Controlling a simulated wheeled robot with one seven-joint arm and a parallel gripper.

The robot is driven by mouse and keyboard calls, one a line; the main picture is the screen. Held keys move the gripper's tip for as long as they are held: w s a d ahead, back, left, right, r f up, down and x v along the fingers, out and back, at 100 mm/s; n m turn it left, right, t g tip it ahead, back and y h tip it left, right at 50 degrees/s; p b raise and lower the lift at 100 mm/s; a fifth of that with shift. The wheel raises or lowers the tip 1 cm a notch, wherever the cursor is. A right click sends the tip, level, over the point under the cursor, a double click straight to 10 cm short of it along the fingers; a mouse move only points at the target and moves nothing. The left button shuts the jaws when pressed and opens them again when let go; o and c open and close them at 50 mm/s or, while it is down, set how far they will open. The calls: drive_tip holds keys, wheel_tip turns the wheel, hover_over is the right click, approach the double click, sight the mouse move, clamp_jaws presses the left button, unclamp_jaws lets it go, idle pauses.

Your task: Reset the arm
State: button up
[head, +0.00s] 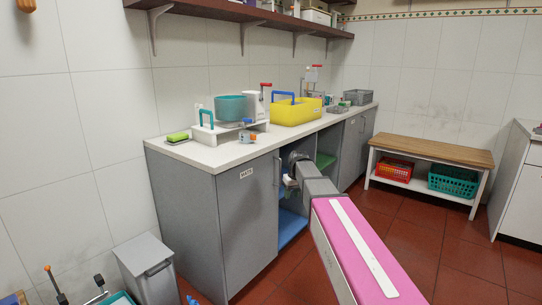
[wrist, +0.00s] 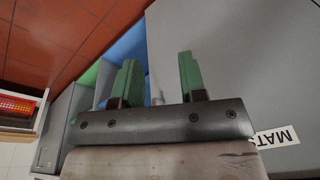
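My gripper (wrist: 160,82) shows in the wrist view with its two green fingers spread apart and nothing between them. It is in front of the grey cabinet (head: 245,225), whose door fills much of the wrist view. In the head view my pink arm reaches forward from the lower right to the cabinet front, and its far end is beside an open bay with a blue bottom (head: 290,226). The fingertips are hard to make out in the head view.
A grey bin (head: 148,270) stands at the left. A wooden bench (head: 433,150) with red (head: 394,170) and teal (head: 452,181) baskets is at the right. Red floor lies between.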

drive_tip(key=s+d+f+m, duration=0.1)
drive_tip(key=s+d+f, duration=0.2)
drive_tip(key=s, duration=0.6)
drive_tip(key=s+d+f+m+g+h, duration=0.1)
drive_tip(key=s+d+f+m, duration=0.1)
drive_tip(key=s+f, duration=0.6)
drive_tip(key=s+d+f+m, duration=0.1)
drive_tip(key=s+d+f, duration=0.3)
drive_tip(key=s, duration=0.6)
drive_tip(key=shift+s+d+f+m, duration=0.2)
drive_tip(key=shift+d+f+m, duration=0.15)
drive_tip(key=shift+f, duration=0.45)
